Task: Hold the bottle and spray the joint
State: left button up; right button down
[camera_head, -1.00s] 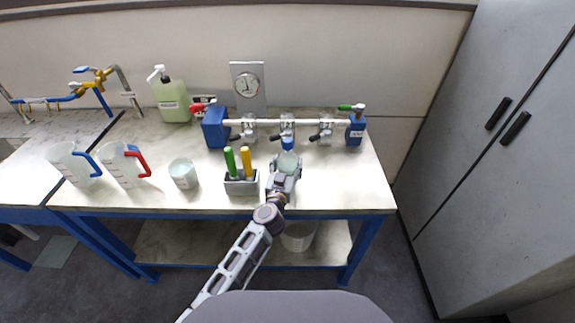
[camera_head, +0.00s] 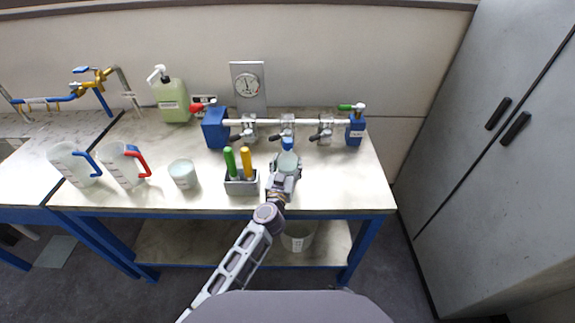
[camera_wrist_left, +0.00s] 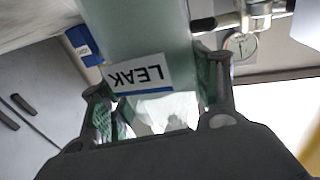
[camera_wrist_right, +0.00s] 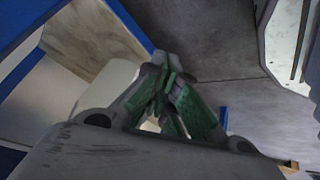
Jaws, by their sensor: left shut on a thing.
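A translucent bottle (camera_wrist_left: 135,35) with a white LEAK label is held in my left gripper (camera_wrist_left: 158,95), whose fingers are shut on its sides. In the head view the bottle (camera_head: 287,161), with a blue top, stands up out of my left gripper (camera_head: 284,182) at the bench's right half. It is in front of the middle joint (camera_head: 287,131) of the white pipe (camera_head: 265,122); whether they touch I cannot tell. Other clamped joints are at the left (camera_head: 247,129) and right (camera_head: 323,131). My right gripper (camera_wrist_right: 166,72) shows only in its wrist view, its fingers together and empty.
A grey holder (camera_head: 241,187) with green and yellow handles stands just left of my left gripper. A cup (camera_head: 183,174), two jugs (camera_head: 122,166) and a pump bottle (camera_head: 172,102) stand further left. A gauge (camera_head: 247,85) is behind the pipe. The bench's right end is clear.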

jog(key=w+a+r+m+g+y, duration=0.1)
jog(key=w+a+r, duration=0.5)
jog(key=r, duration=0.3)
jog(key=w+a+r+m+g+y, duration=0.1)
jog(key=w+a+r, duration=0.45)
jog(key=r, duration=0.35)
jog(key=s+a+r+m+g+h, duration=0.1)
jog(key=s+r+m+g, duration=0.15)
jog(key=r, duration=0.85)
jog(key=s+a+r+m+g, duration=0.1)
jog(key=s+r+m+g, duration=0.15)
jog(key=r, duration=0.75)
jog(key=w+d+r+m+t, duration=0.2)
jog(key=w+d+r+m, duration=0.15)
jog(key=w+r, duration=1)
jog(key=w+a+r+t, duration=0.2)
jog(key=w+r, duration=0.1)
jog(key=r, duration=0.2)
jog(key=w+a+r+t+y, duration=0.1)
jog(key=w+a+r+t, duration=0.1)
jog(key=r, duration=0.3)
jog(key=w+a+r+t, duration=0.2)
jog(key=w+a+r, duration=0.2)
jog(key=r, duration=0.1)
jog(key=shift+r+y, duration=0.15)
jog(key=shift+y, duration=0.15)
